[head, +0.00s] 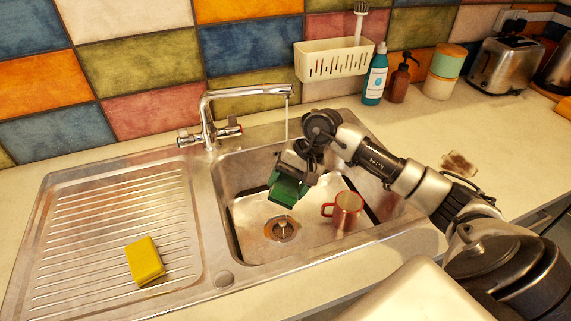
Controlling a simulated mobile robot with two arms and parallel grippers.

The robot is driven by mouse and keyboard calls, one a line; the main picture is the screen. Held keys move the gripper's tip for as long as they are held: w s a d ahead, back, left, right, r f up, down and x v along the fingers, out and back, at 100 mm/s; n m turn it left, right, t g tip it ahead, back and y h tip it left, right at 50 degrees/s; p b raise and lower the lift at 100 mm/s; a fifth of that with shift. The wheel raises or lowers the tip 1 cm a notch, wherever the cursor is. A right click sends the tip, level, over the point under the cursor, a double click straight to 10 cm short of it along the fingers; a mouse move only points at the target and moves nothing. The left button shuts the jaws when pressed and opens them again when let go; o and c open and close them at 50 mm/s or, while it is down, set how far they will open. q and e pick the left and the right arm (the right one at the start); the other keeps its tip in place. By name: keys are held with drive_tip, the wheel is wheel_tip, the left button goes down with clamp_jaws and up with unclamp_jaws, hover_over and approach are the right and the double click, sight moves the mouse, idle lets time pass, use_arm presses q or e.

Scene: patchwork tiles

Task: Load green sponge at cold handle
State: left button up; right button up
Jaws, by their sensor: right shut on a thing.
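The chrome tap (207,118) stands behind the basin, up and left of the gripper, with a handle on each side. The left handle (185,140) and the right handle (232,127) are apart from the sponge. Reddish spots show near the handles, but I cannot tell which is cold. A thin stream of water (287,125) falls from the spout, behind the gripper. My left gripper is out of view.
A red mug (347,210) stands in the basin (312,238), right of the drain (282,229). A yellow sponge (145,261) lies on the drainboard (85,225). A white caddy (333,61), blue bottle (375,80), brown dispenser (399,82), canister (443,75) and toaster (499,65) line the back right.

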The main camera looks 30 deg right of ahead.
sight(287, 204)
drive_tip(key=shift+s+r, duration=0.1)
drive_tip(key=shift+s+a+r+p, duration=0.25)
drive_tip(key=shift+s+a+r, duration=0.5)
drive_tip(key=shift+s+r, duration=0.25)
drive_tip(key=shift+s+a+r+p, duration=0.2)
drive_tip(key=shift+s+a+r, duration=0.5)
drive_tip(key=shift+s+r, duration=0.25)
drive_tip(key=shift+f, duration=0.1)
